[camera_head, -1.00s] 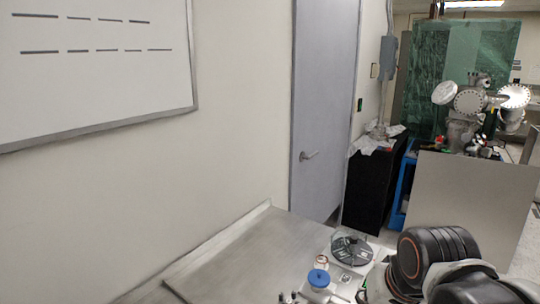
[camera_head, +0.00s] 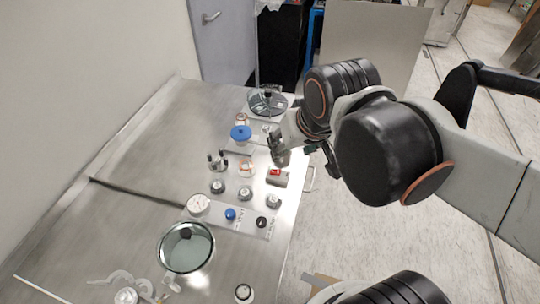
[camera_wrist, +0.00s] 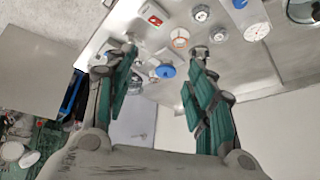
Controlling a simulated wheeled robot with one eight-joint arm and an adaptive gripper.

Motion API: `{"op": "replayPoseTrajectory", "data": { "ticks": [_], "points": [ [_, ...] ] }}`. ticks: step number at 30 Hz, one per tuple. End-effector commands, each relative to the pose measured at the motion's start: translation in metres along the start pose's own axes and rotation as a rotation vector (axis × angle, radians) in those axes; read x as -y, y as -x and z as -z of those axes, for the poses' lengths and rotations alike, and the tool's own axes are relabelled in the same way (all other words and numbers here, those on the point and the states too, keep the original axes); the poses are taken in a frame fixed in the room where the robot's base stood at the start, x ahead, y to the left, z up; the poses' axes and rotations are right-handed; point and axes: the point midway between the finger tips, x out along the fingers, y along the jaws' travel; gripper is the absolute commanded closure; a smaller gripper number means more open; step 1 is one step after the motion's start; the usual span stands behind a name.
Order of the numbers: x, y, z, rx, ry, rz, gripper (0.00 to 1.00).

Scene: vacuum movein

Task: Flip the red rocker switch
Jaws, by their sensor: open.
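The red rocker switch (camera_head: 275,171) sits on a small light box near the right edge of the metal bench in the head view. In the wrist view the red switch (camera_wrist: 155,20) shows near the top, beyond and left of the middle of the finger gap. My gripper (camera_head: 282,160) is just above and behind the switch in the head view, partly overlapping that area of the bench. In the wrist view my gripper (camera_wrist: 162,55) is open, its green-padded fingers wide apart with nothing held between them. I cannot tell whether a finger touches the switch box.
Several knobs (camera_head: 245,193) stand close left of the switch. A blue-capped part (camera_head: 240,133) and a round glass flange (camera_head: 268,102) lie farther back. A gauge (camera_head: 198,204) and a larger round window (camera_head: 186,247) are nearer. A handle (camera_head: 310,178) sticks out at the bench edge.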

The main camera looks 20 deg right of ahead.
Motion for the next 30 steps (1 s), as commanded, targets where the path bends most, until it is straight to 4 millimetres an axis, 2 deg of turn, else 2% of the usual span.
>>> {"op": "replayPoseTrajectory", "data": {
  "ticks": [3, 14, 22, 30],
  "points": [
    [0.001, -0.008, 0.016, 0.067, -0.049, -0.018, 0.50],
    [0.005, -0.045, 0.052, 0.259, -0.208, -0.099, 0.50],
    [0.008, -0.086, 0.073, 0.391, -0.326, -0.190, 0.50],
    [0.012, -0.131, 0.083, 0.502, -0.435, -0.296, 0.50]
  ]
}}
